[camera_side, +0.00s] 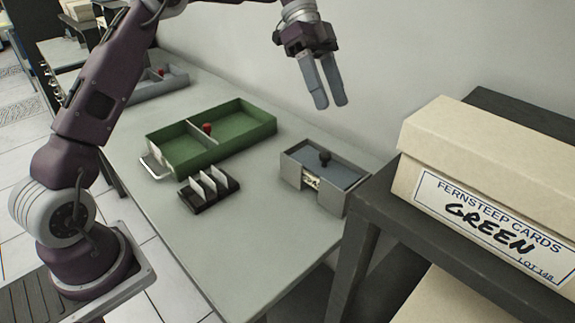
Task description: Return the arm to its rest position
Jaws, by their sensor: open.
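My gripper (327,100) hangs in the air over the far right part of the table, fingers pointing down. Its two grey fingers are apart with nothing between them. It is above and behind the small grey box and to the right of the green tray, touching neither. My purple arm comes up from its base at the left and reaches across the top of the picture.
The table (235,230) bears a green tray (245,118) with a red knob, a black rack (197,203) of white cards, a grey box (330,197) with a dark knob and a grey tray (170,83). A labelled card box (480,190) stands on a dark shelf, right.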

